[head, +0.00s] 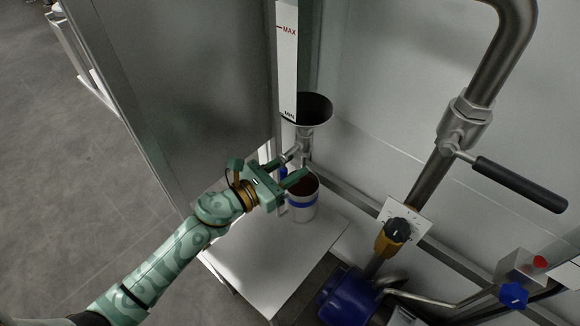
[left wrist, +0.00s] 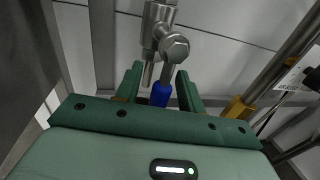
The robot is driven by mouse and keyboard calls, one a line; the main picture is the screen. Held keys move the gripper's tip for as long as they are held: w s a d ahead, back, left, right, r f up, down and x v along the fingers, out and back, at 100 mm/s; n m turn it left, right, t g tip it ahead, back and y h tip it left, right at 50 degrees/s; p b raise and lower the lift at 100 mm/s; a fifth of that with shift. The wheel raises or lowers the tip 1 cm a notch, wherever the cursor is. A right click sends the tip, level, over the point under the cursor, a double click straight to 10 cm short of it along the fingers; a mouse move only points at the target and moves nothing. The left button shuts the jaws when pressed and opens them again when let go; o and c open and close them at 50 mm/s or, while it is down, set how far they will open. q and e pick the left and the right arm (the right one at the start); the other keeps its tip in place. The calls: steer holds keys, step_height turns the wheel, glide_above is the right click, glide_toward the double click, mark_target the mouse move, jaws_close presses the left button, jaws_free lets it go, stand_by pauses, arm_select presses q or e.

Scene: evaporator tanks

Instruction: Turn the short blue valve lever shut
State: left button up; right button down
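The short blue valve lever (head: 283,172) is on the metal valve (head: 294,154) below the funnel, mostly hidden by my gripper in the head view. In the left wrist view, the blue lever (left wrist: 160,95) points from the valve's round bolt head (left wrist: 174,47) toward my gripper's palm. My left gripper (head: 284,171) is at the lever. Its two green fingers (left wrist: 160,72) are apart, one on each side of the lever, with gaps visible between. My right gripper is in neither view.
A white bucket with a blue band (head: 303,204) stands close under the gripper on a white stand (head: 262,262). A steel tank panel (head: 190,75) rises at left. A pipe with a long black-handled valve (head: 520,184) and a blue pump (head: 347,298) are at right.

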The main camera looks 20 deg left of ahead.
arm_select(q)
jaws_close()
